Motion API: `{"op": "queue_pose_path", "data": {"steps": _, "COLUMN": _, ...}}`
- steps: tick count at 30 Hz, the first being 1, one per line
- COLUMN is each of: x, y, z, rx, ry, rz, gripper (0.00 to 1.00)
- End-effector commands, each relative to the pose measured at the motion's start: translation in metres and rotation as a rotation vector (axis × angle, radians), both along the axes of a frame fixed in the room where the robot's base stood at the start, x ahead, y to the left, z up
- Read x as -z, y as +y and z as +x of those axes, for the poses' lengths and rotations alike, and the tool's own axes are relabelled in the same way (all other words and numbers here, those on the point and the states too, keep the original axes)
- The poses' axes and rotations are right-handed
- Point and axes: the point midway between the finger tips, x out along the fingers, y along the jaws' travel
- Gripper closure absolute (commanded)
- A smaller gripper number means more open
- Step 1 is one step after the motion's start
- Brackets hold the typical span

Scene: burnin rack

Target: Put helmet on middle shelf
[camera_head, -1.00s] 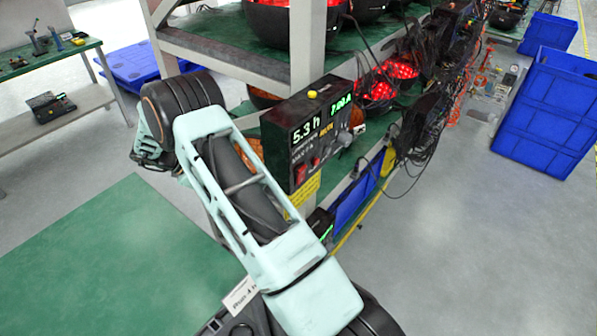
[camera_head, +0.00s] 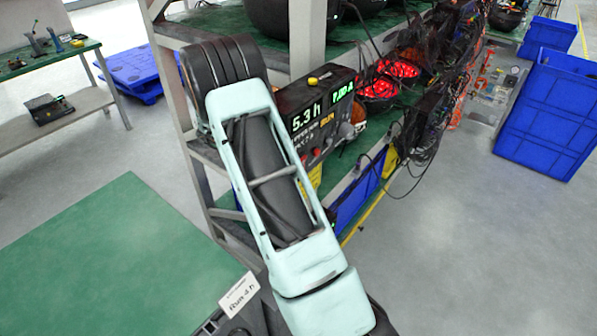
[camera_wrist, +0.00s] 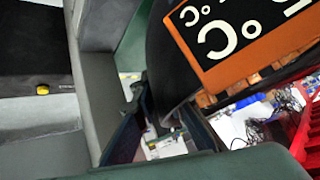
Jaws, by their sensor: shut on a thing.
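In the wrist view, a dark curved shell (camera_wrist: 170,65), seemingly the helmet, reaches down between the fingers of my gripper (camera_wrist: 162,128). The gripper is shut on its edge. An orange panel with a black label and white characters (camera_wrist: 235,35) shows beside the shell; I cannot tell whether it belongs to it. Most of the helmet is out of frame. In the head view my arm hides the gripper and the helmet. The rack's middle shelf (camera_head: 384,122) has a green surface, partly hidden by my arm and a control box (camera_head: 322,112) reading 5.3 h.
Red-lit round items (camera_head: 378,89) and tangled black cables (camera_head: 440,110) crowd the middle shelf further back. A rack post (camera_head: 307,38) stands near my arm. Blue crates (camera_head: 550,120) stand at right. A green-topped bench (camera_head: 45,62) is at left.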

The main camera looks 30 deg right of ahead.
Motion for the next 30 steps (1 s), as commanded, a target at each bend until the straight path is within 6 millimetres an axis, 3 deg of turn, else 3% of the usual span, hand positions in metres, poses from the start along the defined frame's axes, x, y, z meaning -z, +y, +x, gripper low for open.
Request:
{"op": "queue_pose_path", "data": {"steps": 5, "x": 0.001, "y": -0.020, "z": -0.004, "rx": 0.000, "ry": -0.004, "rz": -0.002, "gripper": 1.00}}
{"op": "queue_pose_path", "data": {"steps": 23, "x": 0.006, "y": -0.018, "z": -0.004, "rx": 0.000, "ry": -0.002, "rz": -0.002, "gripper": 1.00}}
{"op": "queue_pose_path", "data": {"steps": 24, "x": 0.007, "y": -0.018, "z": -0.004, "rx": 0.000, "ry": -0.001, "rz": -0.001, "gripper": 0.87}}
{"op": "queue_pose_path", "data": {"steps": 28, "x": 0.007, "y": -0.018, "z": -0.004, "rx": 0.000, "ry": -0.001, "rz": -0.001, "gripper": 0.73}}
{"op": "queue_pose_path", "data": {"steps": 30, "x": 0.007, "y": -0.018, "z": -0.004, "rx": 0.000, "ry": -0.001, "rz": -0.001, "gripper": 0.72}}
